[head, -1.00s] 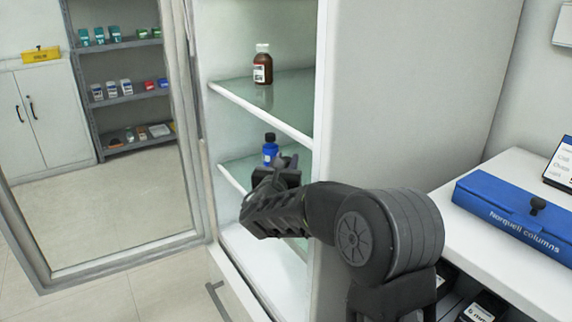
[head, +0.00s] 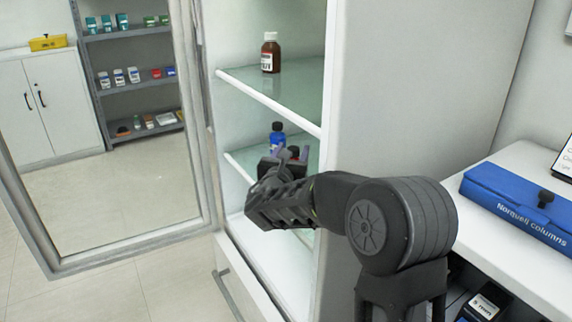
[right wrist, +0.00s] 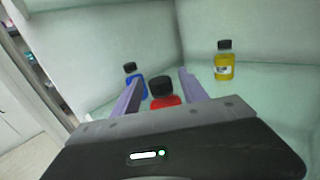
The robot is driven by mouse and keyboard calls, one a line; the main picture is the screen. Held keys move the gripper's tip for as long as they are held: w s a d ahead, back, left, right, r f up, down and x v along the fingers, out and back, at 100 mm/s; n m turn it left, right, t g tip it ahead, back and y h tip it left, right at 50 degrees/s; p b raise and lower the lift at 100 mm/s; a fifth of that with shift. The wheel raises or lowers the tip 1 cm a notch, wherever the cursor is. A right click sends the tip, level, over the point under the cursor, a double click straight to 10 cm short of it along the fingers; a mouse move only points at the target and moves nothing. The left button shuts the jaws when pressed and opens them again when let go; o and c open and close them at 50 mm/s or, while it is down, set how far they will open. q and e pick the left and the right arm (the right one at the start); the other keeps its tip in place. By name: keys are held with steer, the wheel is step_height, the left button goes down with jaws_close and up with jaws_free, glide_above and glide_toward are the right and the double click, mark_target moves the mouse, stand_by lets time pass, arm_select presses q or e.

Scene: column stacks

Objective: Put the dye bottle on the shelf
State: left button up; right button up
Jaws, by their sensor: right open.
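A red bottle with a black cap (right wrist: 165,102) shows in the right wrist view between the fingers of my right gripper (right wrist: 160,77). The fingers are open, one on each side of it. In the head view my right gripper (head: 285,155) reaches into the open cabinet at the lower glass shelf (head: 241,168) and hides the red bottle. A blue bottle (head: 277,138) stands just behind the gripper; in the right wrist view it is beside the left finger (right wrist: 137,87). A yellow bottle (right wrist: 224,66) stands further back to the right. The frames do not say which bottle is the dye bottle. My left gripper is not in view.
A brown bottle (head: 270,54) stands on the upper glass shelf (head: 285,92), above my gripper. The open glass door (head: 105,262) is at the left, the cabinet's side wall (head: 420,90) at the right. A blue case (head: 510,208) lies on the white counter at the far right.

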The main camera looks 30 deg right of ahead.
steer(key=p+v, duration=0.1)
steer(key=v, duration=1)
steer(key=shift+w, duration=0.1)
